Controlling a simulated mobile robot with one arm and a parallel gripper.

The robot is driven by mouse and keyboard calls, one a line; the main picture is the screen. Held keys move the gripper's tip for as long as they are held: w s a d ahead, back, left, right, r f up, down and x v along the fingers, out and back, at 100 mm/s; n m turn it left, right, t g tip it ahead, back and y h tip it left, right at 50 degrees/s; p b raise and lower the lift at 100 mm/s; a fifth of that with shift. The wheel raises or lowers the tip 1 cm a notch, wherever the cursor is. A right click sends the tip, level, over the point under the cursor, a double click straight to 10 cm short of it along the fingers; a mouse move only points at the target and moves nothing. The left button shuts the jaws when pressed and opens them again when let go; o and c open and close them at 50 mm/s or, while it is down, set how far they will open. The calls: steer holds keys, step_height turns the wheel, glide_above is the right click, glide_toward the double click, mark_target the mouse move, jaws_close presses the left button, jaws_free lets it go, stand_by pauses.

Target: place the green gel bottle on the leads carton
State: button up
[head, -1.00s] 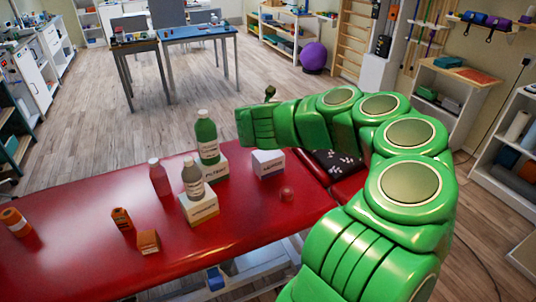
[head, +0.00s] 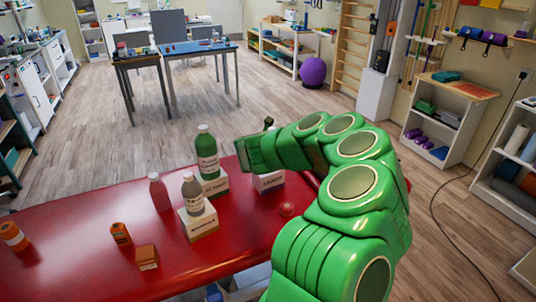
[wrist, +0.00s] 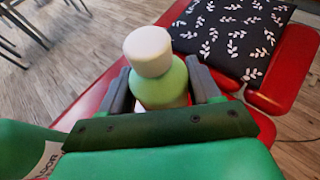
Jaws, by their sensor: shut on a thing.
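The green gel bottle (wrist: 160,80), pale green with a white cap, is between my gripper's fingers (wrist: 165,88) in the wrist view. My gripper is shut on it; my wrist (head: 252,155) hides the bottle in the head view. A second white carton (head: 268,181) sits partly hidden below my wrist. I cannot read which carton is the leads carton.
The red treatment bench (head: 80,225) also holds a pink bottle (head: 159,193), orange containers (head: 120,233) and (head: 13,236), a small orange box (head: 147,257) and a red round item (head: 287,209). A black patterned cushion (wrist: 232,35) lies on the right part.

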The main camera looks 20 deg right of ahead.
steer(key=shift+w+d+f, duration=0.45)
steer(key=shift+w+f, duration=1)
steer(key=shift+f, duration=0.35)
steer(key=shift+w+d+f, duration=0.4)
steer(key=shift+w+f, duration=1.05)
steer(key=shift+f, duration=0.4)
steer(key=shift+w+d+f, duration=0.45)
steer(key=shift+w+f, duration=1)
steer(key=shift+f, duration=0.35)
steer(key=o, duration=1.3)
steer(key=shift+f, duration=0.1)
steer(key=shift+c, duration=0.2)
